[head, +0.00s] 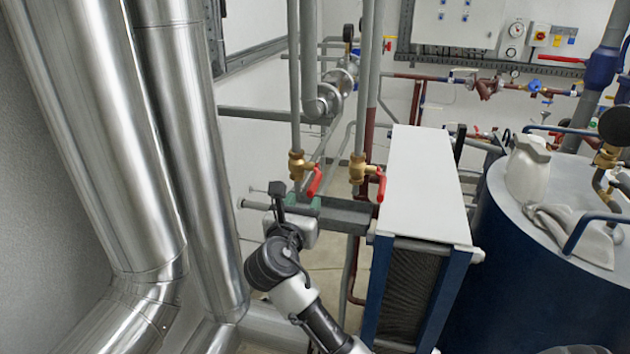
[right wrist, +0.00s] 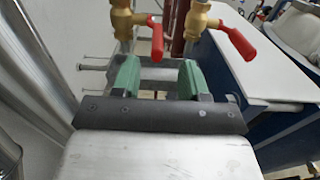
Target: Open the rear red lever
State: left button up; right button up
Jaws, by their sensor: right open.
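Two brass valves with red levers sit on two vertical grey pipes. The left red lever (head: 315,182) and the right red lever (head: 381,184) both slant downward beside their valves in the head view. I cannot tell for sure which is the rear one. In the right wrist view, the left lever (right wrist: 156,38) and the right lever (right wrist: 238,38) are beyond the fingers, near the top. My right gripper (head: 298,203) is just below the left valve. Its green fingers (right wrist: 158,80) are apart with nothing held between them. My left gripper is not in view.
A white-topped plate exchanger (head: 425,180) stands right of the valves. Large shiny ducts (head: 110,130) fill the left side. A blue tank (head: 500,280) stands at the right. A grey horizontal beam (head: 345,214) runs behind my gripper.

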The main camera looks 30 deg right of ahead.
aim_at(311, 186)
jog(key=p+x, duration=0.2)
jog(key=x, duration=0.5)
jog(key=shift+w+r, duration=0.1)
jog(key=shift+w, duration=0.15)
jog(key=shift+w+d, duration=0.35)
jog(key=shift+d, duration=0.15)
jog(key=shift+a, duration=0.1)
grip_shut()
